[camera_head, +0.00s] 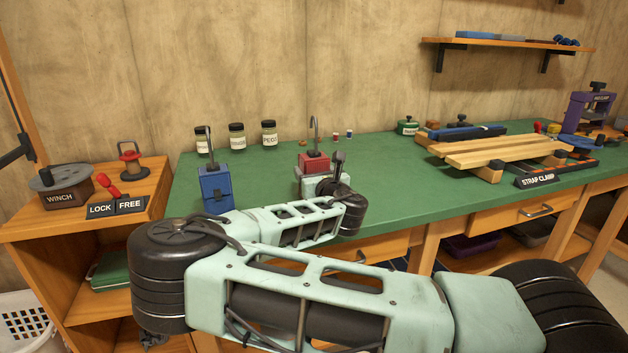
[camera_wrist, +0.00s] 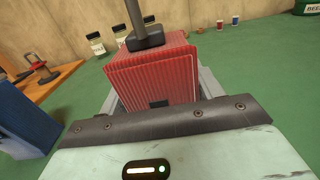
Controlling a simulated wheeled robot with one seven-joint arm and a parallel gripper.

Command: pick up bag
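A red bag-like block (camera_head: 313,161) with a tall dark upright handle stands on the green bench top. In the wrist view the red ribbed block (camera_wrist: 155,75) fills the middle, directly in front of my gripper (camera_wrist: 160,98). Grey finger parts show at both sides of its lower part; I cannot tell whether they touch it. In the head view my gripper (camera_head: 312,183) is at the near side of the red block, partly hidden by my wrist. A blue block (camera_head: 216,188) with a similar handle stands to the left; its side (camera_wrist: 22,118) shows in the wrist view.
Labelled jars (camera_head: 237,137) stand behind along the wall. A winch (camera_head: 60,188) and lock/free lever (camera_head: 112,194) sit on the wooden cabinet at left. Planks on a strap clamp (camera_head: 505,152) lie at right. The bench top (camera_head: 420,183) between is clear.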

